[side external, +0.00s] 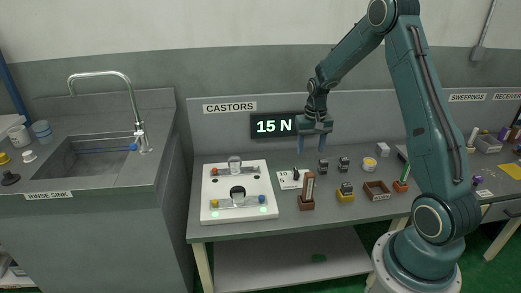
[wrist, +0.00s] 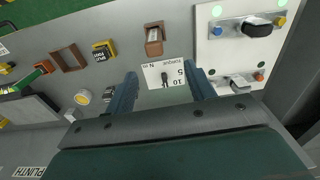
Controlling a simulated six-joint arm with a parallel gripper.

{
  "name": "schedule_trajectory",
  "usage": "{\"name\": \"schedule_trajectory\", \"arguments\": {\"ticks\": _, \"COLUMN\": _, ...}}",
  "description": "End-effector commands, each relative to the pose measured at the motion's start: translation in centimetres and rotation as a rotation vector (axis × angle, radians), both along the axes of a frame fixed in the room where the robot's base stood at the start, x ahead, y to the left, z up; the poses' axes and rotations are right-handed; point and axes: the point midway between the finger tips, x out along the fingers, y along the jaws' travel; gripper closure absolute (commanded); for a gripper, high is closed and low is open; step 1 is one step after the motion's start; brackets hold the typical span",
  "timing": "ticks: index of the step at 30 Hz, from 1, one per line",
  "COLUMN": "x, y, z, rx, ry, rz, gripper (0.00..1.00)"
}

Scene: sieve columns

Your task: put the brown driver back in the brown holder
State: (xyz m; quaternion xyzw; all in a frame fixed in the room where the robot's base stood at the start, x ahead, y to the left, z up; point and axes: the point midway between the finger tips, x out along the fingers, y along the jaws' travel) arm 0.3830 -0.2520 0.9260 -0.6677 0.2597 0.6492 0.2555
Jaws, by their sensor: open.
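A tall brown piece (side external: 308,184), which looks like the brown driver, stands upright at a low brown block (side external: 306,203), which looks like the brown holder, on the bench right of the white panel. I cannot tell how deep it sits. In the wrist view the brown block (wrist: 154,48) is at top centre, with a pale and brown piece (wrist: 153,34) over it. My gripper (side external: 315,143) is open and empty, high above the bench near the back wall. In the wrist view its fingers (wrist: 164,78) frame the torque card from above, apart from everything.
The white panel (side external: 215,180) with knobs stands left. A torque card (side external: 286,181) with a black pointer lies behind the brown block. A yellow block (side external: 345,197), an open brown tray (side external: 377,191) and an orange holder (side external: 400,187) with a green handle stand right. A display reads 15 N.

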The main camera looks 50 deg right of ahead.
Motion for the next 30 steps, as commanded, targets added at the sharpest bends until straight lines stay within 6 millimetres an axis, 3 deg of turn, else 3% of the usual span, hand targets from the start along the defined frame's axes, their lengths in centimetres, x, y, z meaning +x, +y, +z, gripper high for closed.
{"name": "schedule_trajectory", "arguments": {"ticks": 7, "x": -0.1, "y": 4.2, "z": 6.0, "rx": -0.035, "ry": -0.056, "rz": 0.100, "gripper": 0.46}}
{"name": "schedule_trajectory", "arguments": {"ticks": 14, "x": -1.5, "y": 8.7, "z": 11.3, "rx": -0.066, "ry": -0.113, "rz": 0.204, "gripper": 0.46}}
{"name": "schedule_trajectory", "arguments": {"ticks": 21, "x": -4.1, "y": 13.2, "z": 15.8, "rx": -0.095, "ry": -0.175, "rz": 0.312, "gripper": 0.46}}
{"name": "schedule_trajectory", "arguments": {"ticks": 30, "x": -8.6, "y": 18.2, "z": 19.7, "rx": -0.128, "ry": -0.255, "rz": 0.445, "gripper": 0.46}}
